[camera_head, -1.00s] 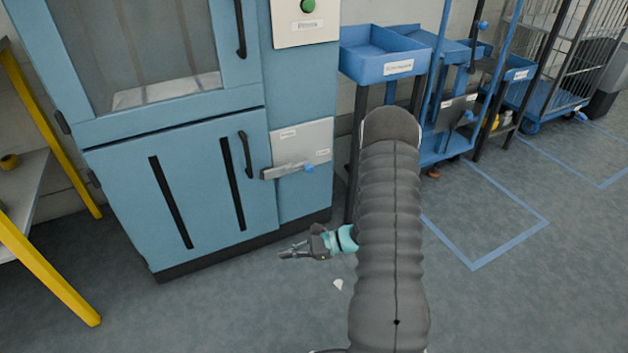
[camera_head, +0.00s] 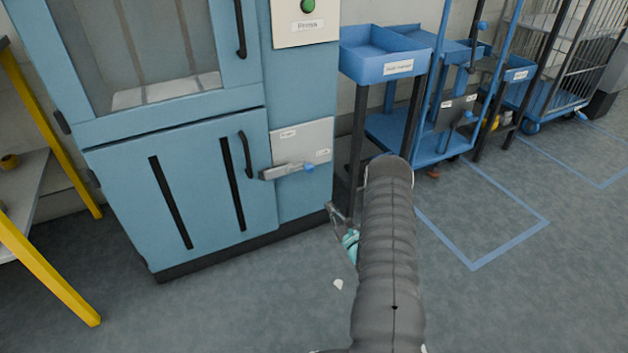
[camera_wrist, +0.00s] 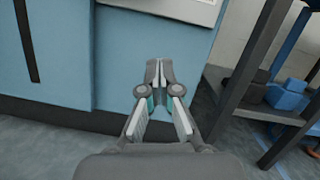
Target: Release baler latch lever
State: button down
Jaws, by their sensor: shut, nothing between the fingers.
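The baler (camera_head: 190,130) is a blue cabinet at the left in the head view. Its latch lever (camera_head: 285,171) is a grey bar with a blue knob (camera_head: 309,168) on a pale labelled plate (camera_head: 313,138), right of the lower door's black handle (camera_head: 246,154). The lever lies about level. My gripper (camera_head: 332,207) is below and to the right of the lever, apart from it, near the cabinet's lower right corner. In the wrist view my gripper (camera_wrist: 158,64) is shut and empty, pointing towards the cabinet's lower front. Only the plate's lower edge (camera_wrist: 175,8) shows there; the lever does not.
A blue trolley (camera_head: 380,60) stands close right of the baler; its dark legs (camera_wrist: 255,80) show right of my gripper. A yellow-framed bench (camera_head: 40,270) is at the left. The floor before the baler is clear except for a small white scrap (camera_head: 338,284).

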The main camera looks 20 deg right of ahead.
jog(key=shift+w+a+r, duration=0.1)
dwell(0.3)
jog(key=w+a+r+p, duration=0.1)
jog(key=w+a+r, duration=0.1)
jog(key=w+r, duration=0.4)
jog(key=w, duration=0.3)
jog(key=shift+w, duration=0.2)
jog(key=shift+d+r, duration=0.1)
dwell(0.3)
